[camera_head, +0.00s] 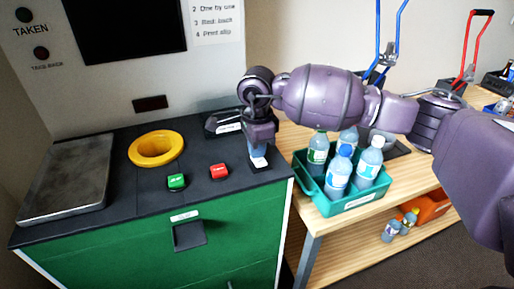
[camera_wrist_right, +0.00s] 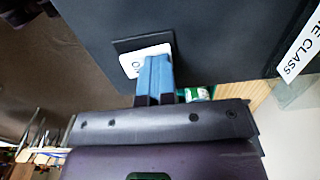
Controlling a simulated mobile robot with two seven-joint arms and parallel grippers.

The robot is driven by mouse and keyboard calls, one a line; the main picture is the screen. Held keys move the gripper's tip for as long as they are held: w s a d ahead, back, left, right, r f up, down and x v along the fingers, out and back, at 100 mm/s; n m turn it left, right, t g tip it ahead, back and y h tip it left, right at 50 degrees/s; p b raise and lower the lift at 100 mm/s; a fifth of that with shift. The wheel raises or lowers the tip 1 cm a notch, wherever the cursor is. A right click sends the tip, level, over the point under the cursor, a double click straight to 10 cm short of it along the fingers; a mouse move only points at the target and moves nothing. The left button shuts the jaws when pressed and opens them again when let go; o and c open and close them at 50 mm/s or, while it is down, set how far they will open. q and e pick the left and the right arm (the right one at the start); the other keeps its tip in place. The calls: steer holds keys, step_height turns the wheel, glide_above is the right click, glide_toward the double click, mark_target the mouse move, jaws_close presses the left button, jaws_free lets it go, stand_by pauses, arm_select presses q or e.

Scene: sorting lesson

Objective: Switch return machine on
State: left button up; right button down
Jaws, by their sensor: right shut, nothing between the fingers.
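The return machine has a dark top (camera_head: 135,200), a green front (camera_head: 130,255) and a pale upright panel. A white switch (camera_head: 259,162) on a black base sits at the right end of the top. In the right wrist view the white switch (camera_wrist_right: 140,58) carries dark letters, partly hidden by my fingers. My right gripper (camera_head: 258,150) is shut and empty, pointing down with its blue fingertips at the switch; it also shows in the right wrist view (camera_wrist_right: 158,66). I cannot tell whether the fingertips press on it or just hover. My left gripper is not in view.
A teal crate (camera_head: 350,202) of bottles stands close on the right, below my right arm, on a wooden table.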

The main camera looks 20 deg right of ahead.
mark_target(259, 159)
steer(key=shift+s+r+p, duration=0.1)
steer(key=shift+s+p, duration=0.3)
steer(key=shift+s, duration=0.35)
steer(key=shift+r, duration=0.1)
steer(key=shift+r, duration=0.25)
step_height(259, 159, up, 4)
steer(key=shift+r+p, duration=0.1)
steer(key=shift+p, duration=0.85)
step_height(259, 159, up, 9)
steer(key=b, duration=0.1)
